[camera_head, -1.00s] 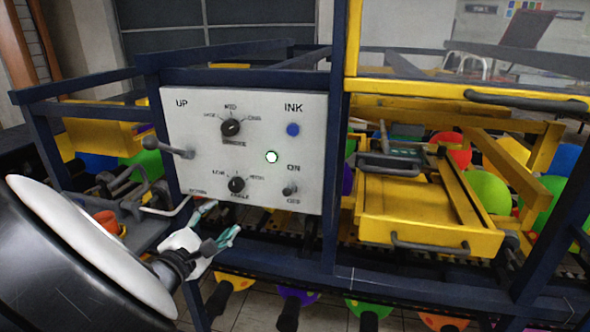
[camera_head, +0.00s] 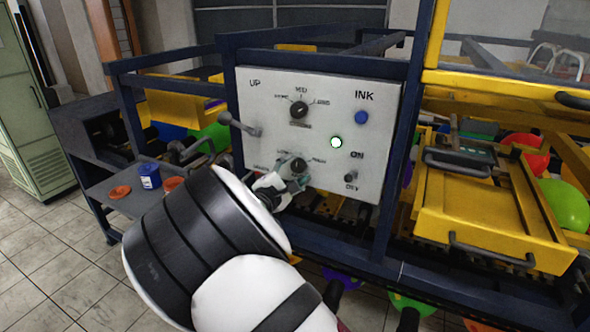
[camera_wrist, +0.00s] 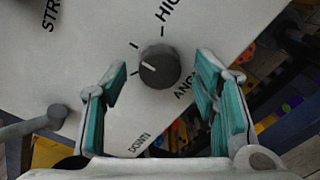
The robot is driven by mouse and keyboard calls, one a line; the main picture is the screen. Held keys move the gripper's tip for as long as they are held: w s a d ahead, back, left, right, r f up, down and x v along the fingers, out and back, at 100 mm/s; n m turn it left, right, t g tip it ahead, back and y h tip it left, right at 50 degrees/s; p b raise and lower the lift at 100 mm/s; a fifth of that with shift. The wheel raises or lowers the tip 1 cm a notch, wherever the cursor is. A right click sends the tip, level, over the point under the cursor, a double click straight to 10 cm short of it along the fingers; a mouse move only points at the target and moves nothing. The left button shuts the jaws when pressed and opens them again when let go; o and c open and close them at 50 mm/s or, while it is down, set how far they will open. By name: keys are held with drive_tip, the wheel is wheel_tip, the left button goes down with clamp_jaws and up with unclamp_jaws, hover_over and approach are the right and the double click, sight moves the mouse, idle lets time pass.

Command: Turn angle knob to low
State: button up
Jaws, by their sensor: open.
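The angle knob (camera_wrist: 159,68) is a round black dial with a white pointer line on the white control panel (camera_head: 318,92). In the wrist view it sits ahead of and between my open fingers, apart from both. The pointer aims up and left in that view, toward a tick mark; the "HIGH" label is to the upper right and "ANGLE" to the lower right. My gripper (camera_wrist: 160,95) has teal pads and is empty. In the head view the knob (camera_head: 298,165) is just behind my gripper (camera_head: 290,183), which partly covers its lettering.
Also on the panel are an upper black knob (camera_head: 299,109), a blue ink button (camera_head: 361,117), a lit green-white light (camera_head: 335,142), an on/off switch (camera_head: 350,177) and a lever (camera_head: 240,125) at the left. Yellow drawer (camera_head: 475,205) and dark blue frame bars stand right.

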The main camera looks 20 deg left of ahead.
drive_tip(key=shift+w, duration=0.45)
drive_tip(key=c, duration=1.2)
drive_tip(key=shift+o, duration=0.2)
drive_tip(key=shift+n, duration=0.5)
drive_tip(key=n, duration=0.4)
drive_tip(key=shift+n, duration=0.4)
drive_tip(key=n, duration=0.6)
